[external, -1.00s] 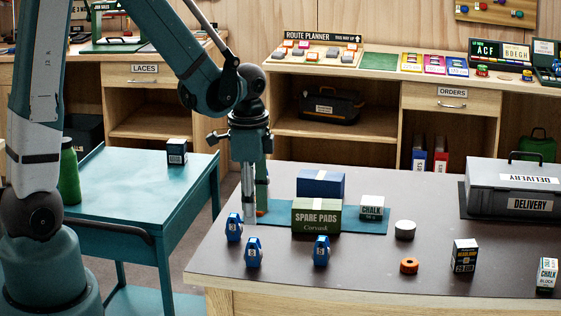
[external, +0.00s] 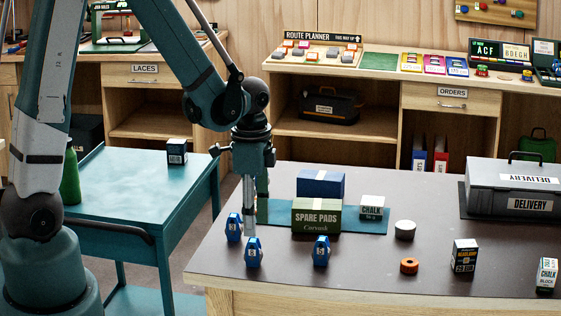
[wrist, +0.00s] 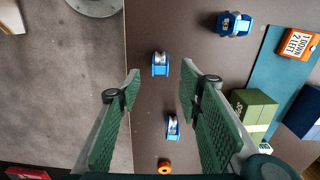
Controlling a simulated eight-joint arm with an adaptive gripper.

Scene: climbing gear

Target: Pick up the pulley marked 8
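Three blue pulleys stand on the dark table in the external view: a left rear one (external: 234,227), a left front one (external: 253,252) and one further right (external: 321,250). Their markings are too small to read for sure. My gripper (external: 250,234) points down just behind the left front pulley, its fingertips low near it. In the wrist view, my gripper (wrist: 160,82) is open and empty, with the left front pulley (wrist: 160,64) seen in the gap between the fingers. The right pulley (wrist: 173,127) shows lower in that gap, and the left rear one (wrist: 235,24) lies outside, at upper right.
A green Spare Pads box (external: 316,216), a blue box (external: 320,184) and a chalk box (external: 372,207) stand on or by a blue mat (external: 280,214). An orange ring (external: 409,265) and a headlamp box (external: 464,256) are further right. The table's edge is close at left.

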